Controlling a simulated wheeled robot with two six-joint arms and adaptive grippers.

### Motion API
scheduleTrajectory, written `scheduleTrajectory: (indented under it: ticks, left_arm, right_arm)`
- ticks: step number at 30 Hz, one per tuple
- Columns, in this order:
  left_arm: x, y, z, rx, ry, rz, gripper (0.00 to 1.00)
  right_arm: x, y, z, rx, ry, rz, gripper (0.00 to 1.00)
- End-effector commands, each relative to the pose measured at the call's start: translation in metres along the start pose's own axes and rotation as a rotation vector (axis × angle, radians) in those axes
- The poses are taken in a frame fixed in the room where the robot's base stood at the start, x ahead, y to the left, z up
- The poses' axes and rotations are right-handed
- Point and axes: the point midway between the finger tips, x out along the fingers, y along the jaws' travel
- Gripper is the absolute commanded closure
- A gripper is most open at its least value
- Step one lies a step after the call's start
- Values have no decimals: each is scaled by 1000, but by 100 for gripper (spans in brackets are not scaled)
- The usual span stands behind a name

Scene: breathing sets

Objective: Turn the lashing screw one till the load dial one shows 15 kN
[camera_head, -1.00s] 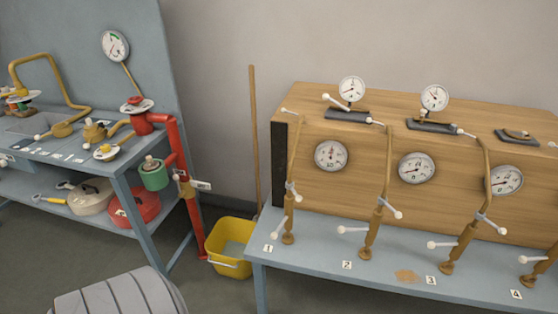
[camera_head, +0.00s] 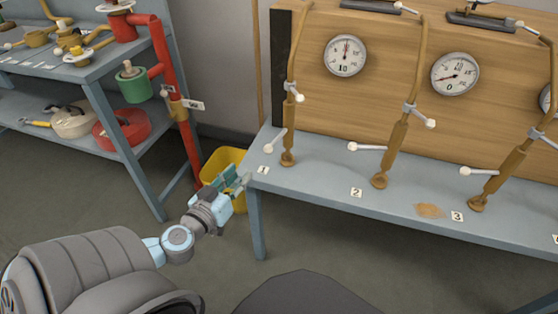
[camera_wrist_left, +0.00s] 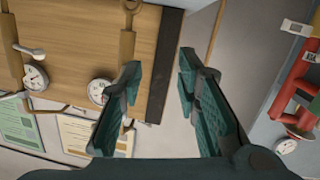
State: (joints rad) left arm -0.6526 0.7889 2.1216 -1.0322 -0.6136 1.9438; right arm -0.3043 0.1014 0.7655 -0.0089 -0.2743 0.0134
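Lashing screw one (camera_head: 288,140) is a brown turnbuckle on a rod, standing by the number 1 tag (camera_head: 263,170) at the left end of the blue-grey bench. It has white-knobbed levers, one low on the left and one higher on the right. Load dial one (camera_head: 345,56) is a round white gauge on the wooden crate, its needle about upright; the exact reading is too small to tell. My left gripper (camera_head: 236,178) is open and empty, left of the screw near the bench corner and apart from it. Its open teal fingers also show in the left wrist view (camera_wrist_left: 160,64). My right gripper is out of view.
The bench's left corner (camera_head: 262,150) is close to the gripper. Lashing screw two (camera_head: 392,150) and another screw (camera_head: 500,172) stand to the right. A yellow bucket (camera_head: 222,160) and red pipe (camera_head: 172,100) are behind the gripper. Floor in front is clear.

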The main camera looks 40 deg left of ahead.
Motion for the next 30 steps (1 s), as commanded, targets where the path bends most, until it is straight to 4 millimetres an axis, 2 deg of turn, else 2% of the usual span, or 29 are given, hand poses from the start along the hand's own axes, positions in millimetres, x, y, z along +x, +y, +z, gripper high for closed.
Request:
scheduleTrajectory:
  ticks: [1, 3, 5, 8, 13, 21, 25, 30]
  left_arm:
    - [-3, 20, -8, -52, 50, 65, 70]
    - [-8, 40, -28, -116, 95, 126, 70]
    - [-6, 47, -36, -138, 109, 143, 70]
    - [10, 50, -42, -142, 114, 143, 70]
    - [48, 56, -48, -146, 115, 145, 70]
    - [104, 64, -55, -147, 111, 145, 70]
    - [122, 66, -56, -144, 109, 144, 70]
    - [130, 68, -56, -142, 107, 145, 70]
  right_arm:
    - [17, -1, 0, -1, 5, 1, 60]
    - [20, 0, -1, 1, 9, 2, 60]
    - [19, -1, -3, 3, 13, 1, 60]
    - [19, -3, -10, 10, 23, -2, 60]
    - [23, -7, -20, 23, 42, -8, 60]
    - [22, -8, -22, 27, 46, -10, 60]
    - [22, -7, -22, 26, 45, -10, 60]
    - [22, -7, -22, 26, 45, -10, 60]
